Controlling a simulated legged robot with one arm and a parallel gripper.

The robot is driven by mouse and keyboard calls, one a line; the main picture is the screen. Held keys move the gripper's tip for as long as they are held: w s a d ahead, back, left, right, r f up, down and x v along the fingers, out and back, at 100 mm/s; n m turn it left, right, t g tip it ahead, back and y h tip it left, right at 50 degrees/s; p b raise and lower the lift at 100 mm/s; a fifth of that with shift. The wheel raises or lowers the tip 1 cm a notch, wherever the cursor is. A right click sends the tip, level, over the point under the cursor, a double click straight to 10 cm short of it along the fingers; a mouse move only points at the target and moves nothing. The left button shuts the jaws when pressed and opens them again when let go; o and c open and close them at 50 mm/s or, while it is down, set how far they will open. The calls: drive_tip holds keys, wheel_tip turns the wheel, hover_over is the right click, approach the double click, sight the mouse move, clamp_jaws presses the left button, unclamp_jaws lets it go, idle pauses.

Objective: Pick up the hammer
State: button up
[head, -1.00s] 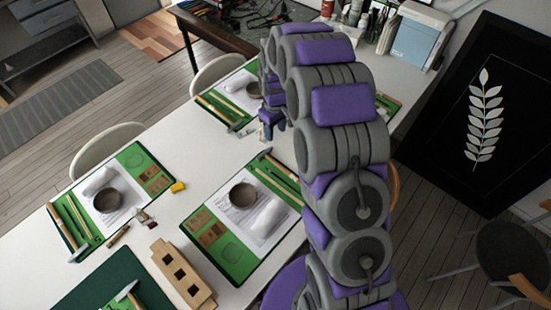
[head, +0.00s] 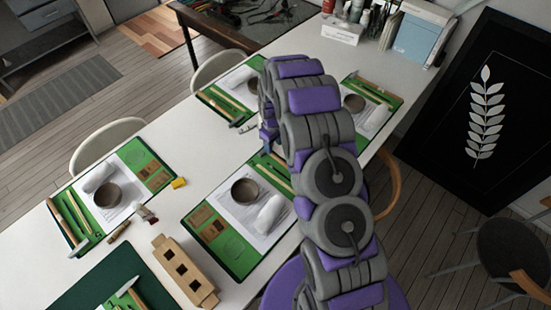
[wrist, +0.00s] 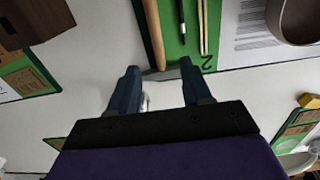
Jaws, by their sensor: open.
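My gripper (wrist: 160,78) is open in the wrist view, its two dark fingers pointing toward a green mat (wrist: 211,58) marked "2". A wooden handle (wrist: 153,32), which looks like a hammer handle, lies on that mat, its end just past the mat's edge and ahead of the gap between the fingers. Nothing is held. In the head view my gripper (head: 268,136) hangs over the white table, partly hidden by my arm. Another hammer (head: 75,245) lies on the left mat, and one (head: 120,295) on the dark green mat in front.
A dark pen-like tool (wrist: 182,22) and thin wooden sticks (wrist: 203,28) lie right of the handle. A bowl (wrist: 298,18) stands further right, and a brown block (wrist: 35,18) is at upper left. A wooden holder (head: 183,272) stands on the table (head: 190,208).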

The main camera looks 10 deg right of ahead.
sight(275, 155)
drive_tip(key=shift+a+f, duration=0.25)
drive_tip(key=shift+f, duration=0.6)
drive_tip(key=f, duration=0.2)
drive_tip(key=d+f+b, duration=0.1)
drive_tip(key=f, duration=0.2)
drive_tip(key=shift+d, duration=0.1)
drive_tip(key=shift+a, duration=0.2)
drive_tip(key=shift+a, duration=0.1)
drive_tip(key=c, duration=0.3)
clamp_jaws()
